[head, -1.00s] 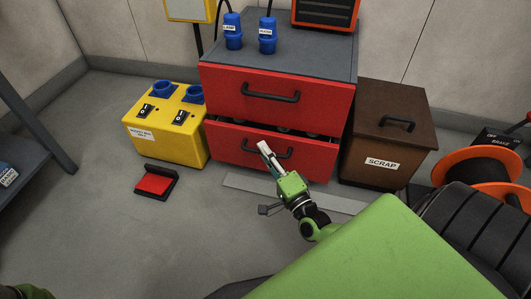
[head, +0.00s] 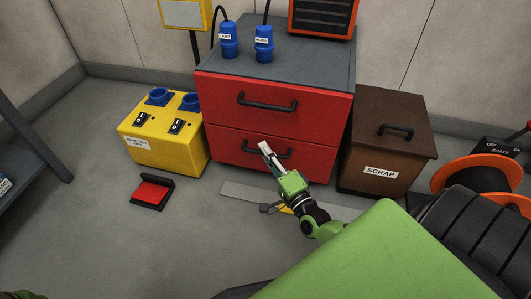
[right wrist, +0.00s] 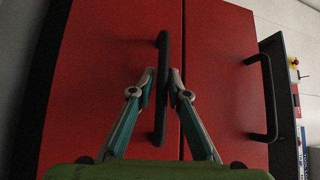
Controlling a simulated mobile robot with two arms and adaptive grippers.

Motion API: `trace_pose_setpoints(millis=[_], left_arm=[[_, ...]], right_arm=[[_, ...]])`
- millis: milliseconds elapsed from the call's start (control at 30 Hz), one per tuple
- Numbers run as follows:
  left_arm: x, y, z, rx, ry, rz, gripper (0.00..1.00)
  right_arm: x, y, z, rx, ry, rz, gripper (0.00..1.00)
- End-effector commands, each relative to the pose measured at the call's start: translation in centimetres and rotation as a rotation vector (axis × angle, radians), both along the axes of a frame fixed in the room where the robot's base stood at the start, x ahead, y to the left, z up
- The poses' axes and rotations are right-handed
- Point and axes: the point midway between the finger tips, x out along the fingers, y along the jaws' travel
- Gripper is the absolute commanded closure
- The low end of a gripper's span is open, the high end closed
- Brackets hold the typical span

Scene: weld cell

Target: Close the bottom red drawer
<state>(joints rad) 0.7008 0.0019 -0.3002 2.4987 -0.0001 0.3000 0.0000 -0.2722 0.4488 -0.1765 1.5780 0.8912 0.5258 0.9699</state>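The bottom red drawer (head: 227,148) is the lower of two in the grey-topped cabinet (head: 310,52). Its front looks flush, or nearly so, under the top drawer (head: 225,98), with only a thin dark seam between them. My right gripper (head: 262,146) is at its black handle (head: 282,154). In the right wrist view the drawers appear turned sideways, and the two fingers (right wrist: 162,76) are drawn in on either side of the bottom handle (right wrist: 161,115), apparently closed on it. The top handle (right wrist: 267,95) is to the right, clear of the fingers. My left gripper is out of view.
A brown scrap bin (head: 385,143) stands close on the cabinet's right. A yellow socket box (head: 160,147) stands on its left, with a red and black pedal (head: 152,192) on the floor before it. An orange reel (head: 478,168) is at right. The left floor is open.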

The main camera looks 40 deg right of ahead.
Motion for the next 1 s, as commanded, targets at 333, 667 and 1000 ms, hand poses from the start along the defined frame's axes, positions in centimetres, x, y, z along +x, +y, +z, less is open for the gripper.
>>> trace_pose_setpoints(millis=[333,667,1000], left_arm=[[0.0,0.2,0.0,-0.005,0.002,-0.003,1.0],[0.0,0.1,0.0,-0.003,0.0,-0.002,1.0],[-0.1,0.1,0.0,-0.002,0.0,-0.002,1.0]], right_arm=[[-0.7,0.0,0.1,0.0,-0.004,-0.001,0.83],[-7.0,0.5,-1.0,-0.001,0.003,0.0,0.83],[-11.6,0.8,-1.6,0.0,0.001,0.001,0.83]])
